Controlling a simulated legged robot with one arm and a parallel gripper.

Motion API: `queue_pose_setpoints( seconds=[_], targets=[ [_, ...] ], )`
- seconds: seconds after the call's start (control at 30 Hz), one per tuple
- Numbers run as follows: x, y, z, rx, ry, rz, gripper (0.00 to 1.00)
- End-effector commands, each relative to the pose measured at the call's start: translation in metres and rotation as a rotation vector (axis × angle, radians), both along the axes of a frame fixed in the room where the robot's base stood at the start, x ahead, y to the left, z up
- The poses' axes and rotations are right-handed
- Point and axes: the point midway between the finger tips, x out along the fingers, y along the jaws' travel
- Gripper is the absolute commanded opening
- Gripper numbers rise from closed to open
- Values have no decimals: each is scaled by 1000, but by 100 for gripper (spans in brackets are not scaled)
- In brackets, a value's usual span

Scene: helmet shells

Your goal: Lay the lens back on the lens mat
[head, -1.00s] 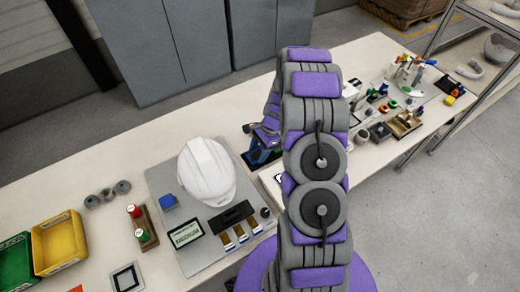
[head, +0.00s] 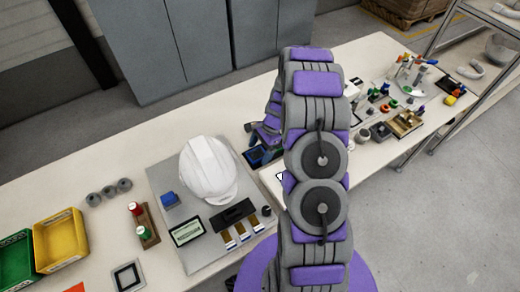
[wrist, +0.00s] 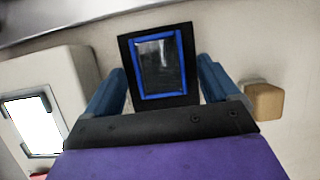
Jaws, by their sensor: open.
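A black lens mat (wrist: 126,50) with a blue border lies on the bench between my two fingers in the wrist view. A dark glossy rectangular pane, seemingly the lens (wrist: 161,68), sits within the blue border. My gripper (wrist: 163,78) is open, with one blue finger on each side of the mat, and neither visibly touches the pane. In the head view my gripper (head: 264,138) is over the mat (head: 252,160), just right of the white helmet. The arm hides much of this area.
A white helmet shell (head: 208,170) stands on a grey mat (head: 165,186) to the left. A pale station with a bright white panel (wrist: 33,123) is left of my gripper in the wrist view. A small tan block (wrist: 263,102) is to the right.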

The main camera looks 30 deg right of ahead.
Motion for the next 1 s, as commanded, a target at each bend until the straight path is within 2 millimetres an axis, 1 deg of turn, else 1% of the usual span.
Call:
queue_pose_setpoints(
  seconds=[0.17, 0.27, 0.6, 0.8, 0.9, 1.0],
  targets=[
    [1, -6, 15, 0, -2, -1, 88],
    [1, -13, 32, 0, -3, -1, 88],
    [3, -43, 103, -2, -2, -2, 88],
    [4, -57, 138, -3, -3, -1, 88],
    [5, -62, 150, -3, -3, -1, 88],
    [5, -65, 156, -3, -2, -2, 88]
  ],
)
